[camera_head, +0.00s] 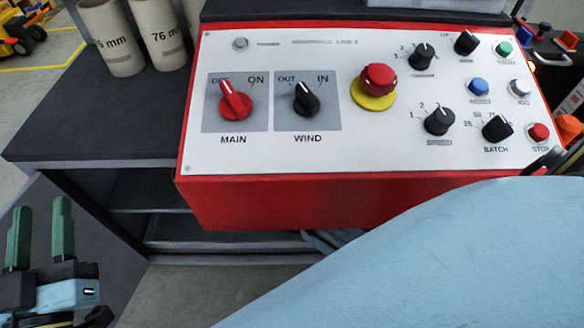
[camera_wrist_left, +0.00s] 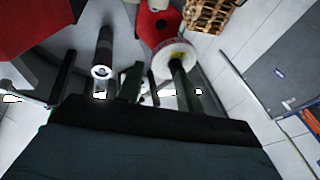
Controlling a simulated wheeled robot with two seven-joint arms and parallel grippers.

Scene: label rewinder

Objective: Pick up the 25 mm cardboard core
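The right core (camera_head: 158,32) reads "76 mm". My left gripper (camera_head: 41,210) is at the lower left, below and in front of the table. Its two green fingers point up, apart and empty. In the left wrist view the fingers (camera_wrist_left: 157,75) are also apart. My right gripper does not show clearly; a light blue arm part covers the lower right.
A red control box with a white panel (camera_head: 350,40) stands right of the cores. The dark tabletop (camera_head: 90,125) is bare in front of them. The left wrist view shows a white roll (camera_wrist_left: 174,57), a dark cylinder (camera_wrist_left: 103,50) and a wicker basket (camera_wrist_left: 207,12).

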